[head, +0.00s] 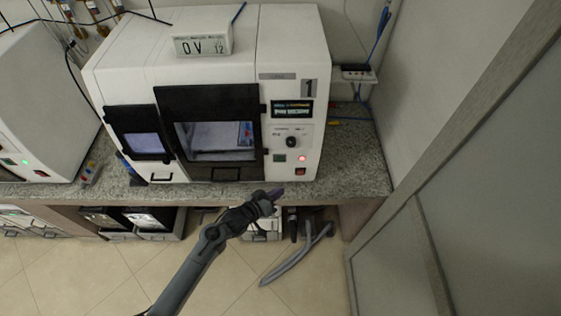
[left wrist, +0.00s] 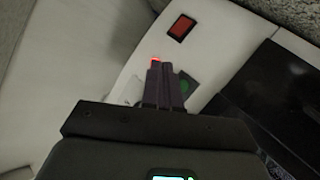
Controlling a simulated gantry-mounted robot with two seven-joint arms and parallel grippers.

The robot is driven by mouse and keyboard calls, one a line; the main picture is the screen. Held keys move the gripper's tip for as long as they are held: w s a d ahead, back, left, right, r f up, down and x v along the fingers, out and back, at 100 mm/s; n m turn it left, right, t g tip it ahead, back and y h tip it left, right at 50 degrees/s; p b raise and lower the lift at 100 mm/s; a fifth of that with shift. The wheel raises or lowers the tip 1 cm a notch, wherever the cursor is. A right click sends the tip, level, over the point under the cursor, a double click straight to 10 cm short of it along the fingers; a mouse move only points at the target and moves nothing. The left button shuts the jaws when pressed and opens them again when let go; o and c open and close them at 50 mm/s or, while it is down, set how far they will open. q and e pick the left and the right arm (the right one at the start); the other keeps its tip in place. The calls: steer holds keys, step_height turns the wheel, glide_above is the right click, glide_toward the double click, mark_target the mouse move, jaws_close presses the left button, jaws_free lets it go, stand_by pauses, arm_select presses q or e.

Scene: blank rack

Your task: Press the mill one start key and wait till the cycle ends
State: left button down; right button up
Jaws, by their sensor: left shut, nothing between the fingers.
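Mill one (head: 112,75) is the white machine marked "1" on the bench. Its panel has a display (head: 292,110), a dark knob (head: 291,142), a green key (head: 279,157), a lit red lamp (head: 302,158) and a red switch (head: 300,171). My left gripper (head: 275,192) is shut and empty, in front of the bench edge below the panel in the head view. In the left wrist view its closed fingers (left wrist: 164,83) point at the panel, beside the green key (left wrist: 188,84) and partly over it. The red switch (left wrist: 181,27) is clear. Contact cannot be told. My right gripper is not in view.
A second white machine (head: 35,100) stands at the left. A box reading "OV 12" (head: 203,43) sits on top of mill one. A wall and door frame close off the right. Grey hoses (head: 292,255) lie below the bench; the floor in front is open.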

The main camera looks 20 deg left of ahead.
mark_target(280, 159)
arm_select(q)
steer(key=shift+w+r, duration=0.35)
steer(key=shift+w, duration=0.05)
steer(key=shift+w+a+f, duration=0.1)
steer(key=w+a+b, duration=0.3)
steer(key=w+b, duration=0.3)
steer(key=w, duration=0.2)
steer(key=shift+f, duration=0.15)
stand_by(0.6)
stand_by(0.9)
